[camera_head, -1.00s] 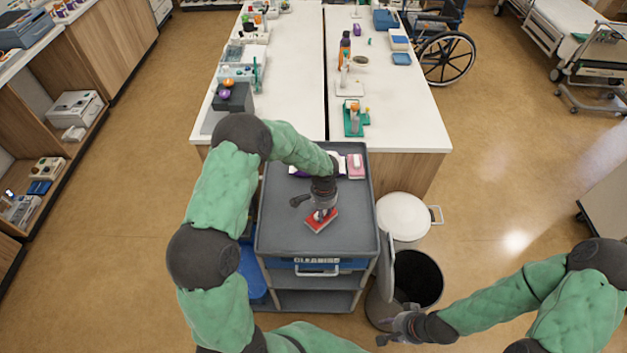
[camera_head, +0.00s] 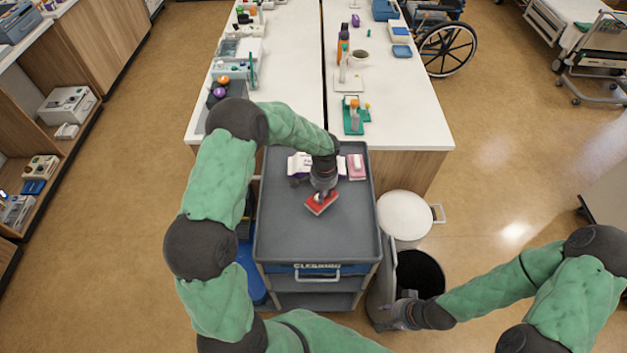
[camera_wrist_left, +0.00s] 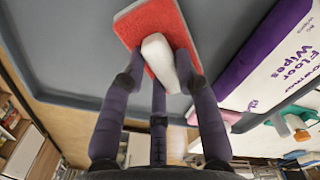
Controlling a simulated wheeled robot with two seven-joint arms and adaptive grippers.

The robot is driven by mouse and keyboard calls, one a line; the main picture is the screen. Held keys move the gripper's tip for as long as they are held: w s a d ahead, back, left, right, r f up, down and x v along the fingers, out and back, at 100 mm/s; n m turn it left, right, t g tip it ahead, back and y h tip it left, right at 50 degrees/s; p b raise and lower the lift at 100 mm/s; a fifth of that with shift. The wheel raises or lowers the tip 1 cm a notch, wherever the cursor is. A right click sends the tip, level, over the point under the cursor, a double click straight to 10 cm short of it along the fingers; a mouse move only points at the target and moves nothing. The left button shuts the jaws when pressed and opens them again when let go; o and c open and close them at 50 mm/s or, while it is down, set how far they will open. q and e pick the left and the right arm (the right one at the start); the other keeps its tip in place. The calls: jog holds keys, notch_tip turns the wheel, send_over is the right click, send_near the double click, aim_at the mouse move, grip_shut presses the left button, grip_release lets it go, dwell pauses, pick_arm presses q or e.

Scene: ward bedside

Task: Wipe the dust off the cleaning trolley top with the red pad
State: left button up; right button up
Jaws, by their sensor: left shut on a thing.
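The cleaning trolley (camera_head: 285,235) has a grey top with a raised rim, and it stands in the middle of the head view. The red pad (camera_head: 316,206) has a white handle and is on or just over the trolley top, towards its back. My left gripper (camera_head: 321,190) is shut on the pad's handle from above. In the left wrist view its fingers (camera_wrist_left: 168,82) close around the white handle (camera_wrist_left: 159,60) of the red pad (camera_wrist_left: 135,28). I cannot make out dust on the top. My right gripper (camera_head: 392,316) is beside the open bin; its fingers are unclear.
A floor wipes pack (camera_wrist_left: 285,60) and a pink item with a white handle (camera_head: 356,168) lie at the trolley's back edge. An open bin (camera_head: 422,268) and a white-lidded bin (camera_head: 404,214) stand to the right. The trolley top's front half is clear.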

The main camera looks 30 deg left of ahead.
pick_arm(q)
jog(key=shift+s+d+r, duration=0.1)
jog(key=shift+s+r, duration=0.15)
jog(key=shift+r, duration=0.45)
jog(key=shift+w+r+p, duration=0.25)
jog(key=shift+r+p, duration=0.5)
jog(key=shift+r, duration=0.2)
jog(key=shift+s+r+p, duration=0.15)
jog(key=shift+r+p, duration=0.35)
jog(key=shift+r, duration=0.55)
jog(key=shift+f, duration=0.1)
